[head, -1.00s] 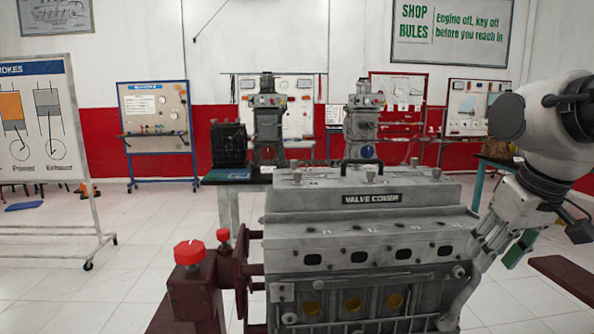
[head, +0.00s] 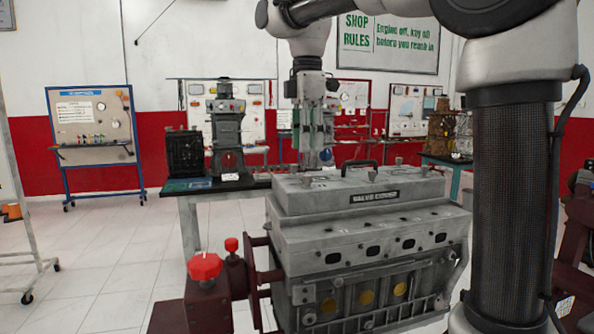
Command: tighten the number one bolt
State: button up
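The grey engine trainer (head: 365,245) stands in front of me, with a block marked "VALVE COVER" (head: 375,197) on top and a black handle above it. Bolt heads show along the cover, including one at the left (head: 307,182), one at the front middle (head: 370,172) and one at the right (head: 425,171). No bolt number is readable. My gripper (head: 317,163) points down over the cover's left rear part, its tips close to the left bolts. I cannot tell whether it touches one or how far its fingers are apart.
A maroon stand with red knobs (head: 205,266) is at the engine's left front. A blue-framed board (head: 92,125) is farther back. Open tiled floor lies at left.

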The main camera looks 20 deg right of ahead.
aim_at(307, 181)
notch_tip(307, 181, down, 7)
dwell(0.3)
grip_shut()
